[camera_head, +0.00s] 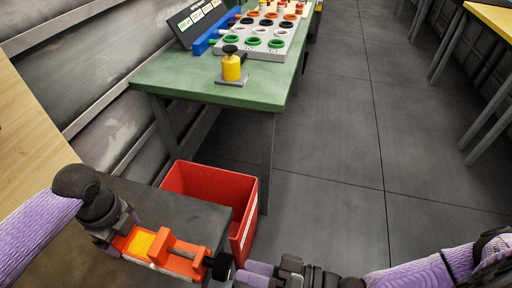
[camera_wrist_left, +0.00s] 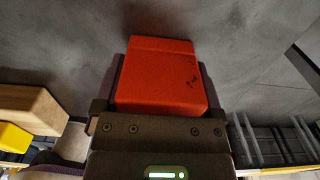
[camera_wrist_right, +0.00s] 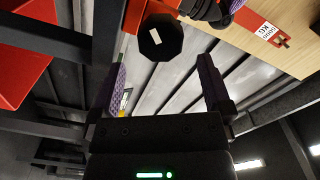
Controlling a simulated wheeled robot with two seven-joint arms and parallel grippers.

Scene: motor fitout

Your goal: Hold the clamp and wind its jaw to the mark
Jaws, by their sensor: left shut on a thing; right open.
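The orange clamp (camera_head: 183,265) is held above the dark surface at the lower left in the head view. It has a yellow patch (camera_head: 140,243), an upright orange jaw (camera_head: 161,246), a screw rod and a black knob (camera_head: 220,266) at its right end. My left gripper (camera_head: 117,243) is shut on the clamp's left end; its orange body (camera_wrist_left: 160,78) fills the jaws in the left wrist view. My right gripper (camera_head: 248,272) is open beside the knob. In the right wrist view the faceted knob (camera_wrist_right: 163,38), with a white mark, shows between and beyond the fingers, apparently not gripped.
A red bin (camera_head: 247,225) stands just behind the clamp. A green table (camera_head: 190,82) beyond holds a yellow-bodied item (camera_head: 231,68), a grey rack (camera_head: 245,49) with coloured rings and a display panel (camera_head: 197,20). Open floor (camera_head: 340,150) lies to the right.

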